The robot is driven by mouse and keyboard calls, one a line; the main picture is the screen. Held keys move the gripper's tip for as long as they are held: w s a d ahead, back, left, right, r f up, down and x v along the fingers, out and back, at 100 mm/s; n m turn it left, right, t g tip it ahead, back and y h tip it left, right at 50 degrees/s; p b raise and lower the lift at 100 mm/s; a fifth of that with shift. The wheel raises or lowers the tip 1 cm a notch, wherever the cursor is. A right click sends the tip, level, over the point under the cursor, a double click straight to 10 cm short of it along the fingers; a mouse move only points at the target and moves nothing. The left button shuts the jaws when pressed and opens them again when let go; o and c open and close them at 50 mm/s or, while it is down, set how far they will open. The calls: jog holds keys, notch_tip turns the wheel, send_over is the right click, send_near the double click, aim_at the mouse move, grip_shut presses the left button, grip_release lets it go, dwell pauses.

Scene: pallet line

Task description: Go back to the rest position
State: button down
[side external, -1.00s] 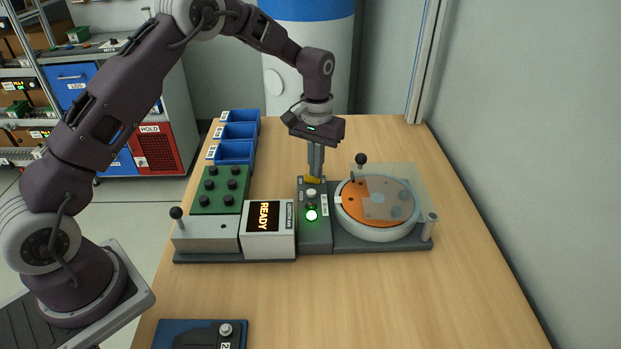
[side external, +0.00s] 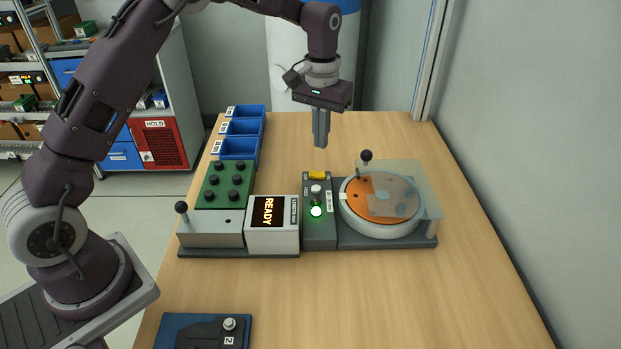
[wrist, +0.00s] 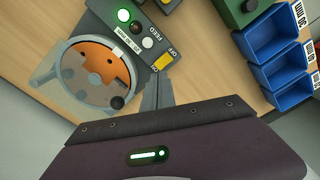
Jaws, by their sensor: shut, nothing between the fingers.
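My gripper (side external: 320,143) is shut and empty. It points down in the air above the back of the control box (side external: 319,237), clear of it. In the wrist view my gripper's fingers (wrist: 157,95) show together near the yellow switch (wrist: 163,62), which has OFF and ON marks. The switch also shows at the back of the box in the side view (side external: 317,175). A green light (side external: 316,211) glows on the box, and a display (side external: 268,212) reads READY.
A round feeder with an orange disc (side external: 370,206) and a clear cover stands right of the box. A green block with black knobs (side external: 212,191) and blue bins (side external: 239,149) stand left. A blue plate (side external: 178,325) lies at the front. The table's front right (side external: 400,300) is clear.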

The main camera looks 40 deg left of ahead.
jog(key=s+d+r+m+t, duration=0.2)
jog(key=s+r+t, duration=0.1)
jog(key=s+r, duration=1.35)
jog(key=s+f+m+t, duration=0.1)
jog(key=s+f+t, duration=0.1)
jog(key=s, duration=1.5)
jog(key=shift+s+d+f+t, duration=0.25)
jog(key=shift+s+f+t, duration=0.05)
jog(key=shift+s+f, duration=0.05)
